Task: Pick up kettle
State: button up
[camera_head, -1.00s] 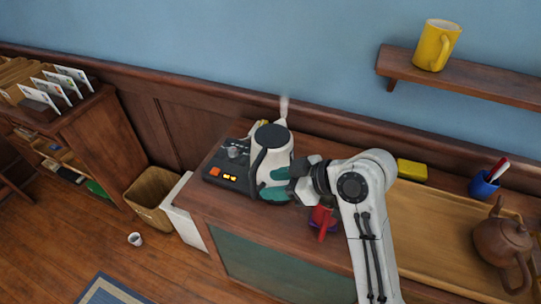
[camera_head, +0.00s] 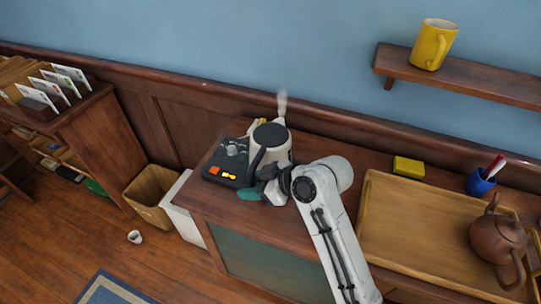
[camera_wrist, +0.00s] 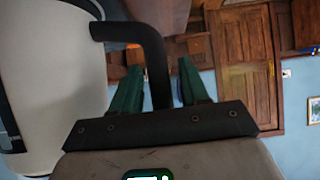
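The kettle (camera_head: 276,150) is cream white with a dark lid and a dark handle, and stands upright on the cabinet top beside a dark control panel. Its white body (camera_wrist: 55,75) fills the left of the wrist view. Its black handle (camera_wrist: 155,70) runs between the two green fingers there. My gripper (camera_head: 254,190) is open, at the front of the kettle in the head view. In the wrist view the fingertips (camera_wrist: 158,80) stand on either side of the handle, with a gap visible between handle and fingers. My arm hides part of the kettle's lower right side.
A dark panel with knob and lit buttons (camera_head: 226,165) lies left of the kettle. A wooden tray (camera_head: 385,222) with a brown teapot (camera_head: 497,240) is on the right. A yellow block (camera_head: 408,167) and a blue pen cup (camera_head: 480,183) sit behind it.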

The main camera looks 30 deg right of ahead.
grip_shut()
dwell(0.9)
jog(key=shift+r, duration=0.1)
dwell(0.3)
